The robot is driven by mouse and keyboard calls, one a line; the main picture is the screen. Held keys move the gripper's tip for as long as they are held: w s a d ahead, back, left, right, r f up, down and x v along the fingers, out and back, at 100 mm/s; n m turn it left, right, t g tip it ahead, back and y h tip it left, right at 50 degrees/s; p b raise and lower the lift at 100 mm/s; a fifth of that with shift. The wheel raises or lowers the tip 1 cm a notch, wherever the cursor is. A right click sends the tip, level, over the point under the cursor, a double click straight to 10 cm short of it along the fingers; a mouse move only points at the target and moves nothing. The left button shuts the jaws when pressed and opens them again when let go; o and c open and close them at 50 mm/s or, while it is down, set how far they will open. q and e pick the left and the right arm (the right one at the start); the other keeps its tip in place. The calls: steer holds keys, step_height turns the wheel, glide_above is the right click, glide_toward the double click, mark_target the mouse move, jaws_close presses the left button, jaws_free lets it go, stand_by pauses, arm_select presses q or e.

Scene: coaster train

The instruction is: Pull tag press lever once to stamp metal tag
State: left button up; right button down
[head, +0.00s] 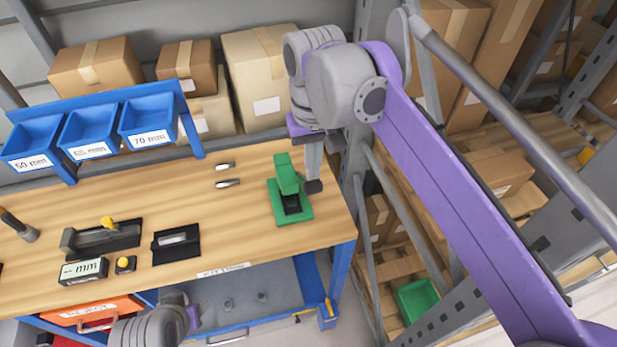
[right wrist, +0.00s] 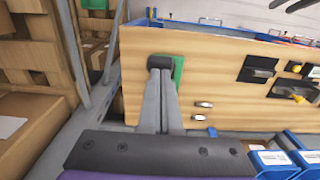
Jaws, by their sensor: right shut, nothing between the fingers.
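The green tag press (head: 287,184) stands on the right end of the wooden workbench, and part of it shows in the right wrist view (right wrist: 178,75). My right gripper (head: 313,184) is shut beside the press, on its right side, pointing down. A dark block shows at its fingertips in the right wrist view (right wrist: 160,62); I cannot tell if it is the lever's grip or the finger ends. The fingers hide part of the press. Two small silver metal tags (head: 228,183) lie left of the press. My left gripper is out of view; only part of its arm shows.
The workbench (head: 245,218) is clear between tags and press. A black holder (head: 176,252) with a metal plate, a gauge with a display (head: 84,271) and a yellow button (head: 125,263) stand left. Blue bins (head: 88,130) hang behind. A shelf post (head: 357,210) is close right.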

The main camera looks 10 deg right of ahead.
mark_target(314, 187)
steer(key=shift+s+f+b, duration=0.15)
steer(key=shift+f+b, duration=0.25)
steer(key=shift+f, duration=0.35)
steer(key=shift+s+f+b, duration=0.1)
steer(key=shift+f+b, duration=0.3)
steer(key=shift+f, duration=0.35)
steer(key=shift+s+f+b, duration=0.15)
steer(key=shift+f+b, duration=0.55)
steer(key=shift+f, duration=0.6)
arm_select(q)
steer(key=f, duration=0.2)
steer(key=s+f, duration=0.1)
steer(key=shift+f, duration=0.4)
arm_select(e)
steer(key=shift+f, duration=0.1)
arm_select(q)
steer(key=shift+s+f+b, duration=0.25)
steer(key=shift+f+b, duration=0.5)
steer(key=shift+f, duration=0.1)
arm_select(e)
steer(key=shift+s+f, duration=0.25)
steer(key=shift+f, duration=0.4)
steer(key=shift+s+f, duration=0.25)
steer(key=shift+f, duration=0.35)
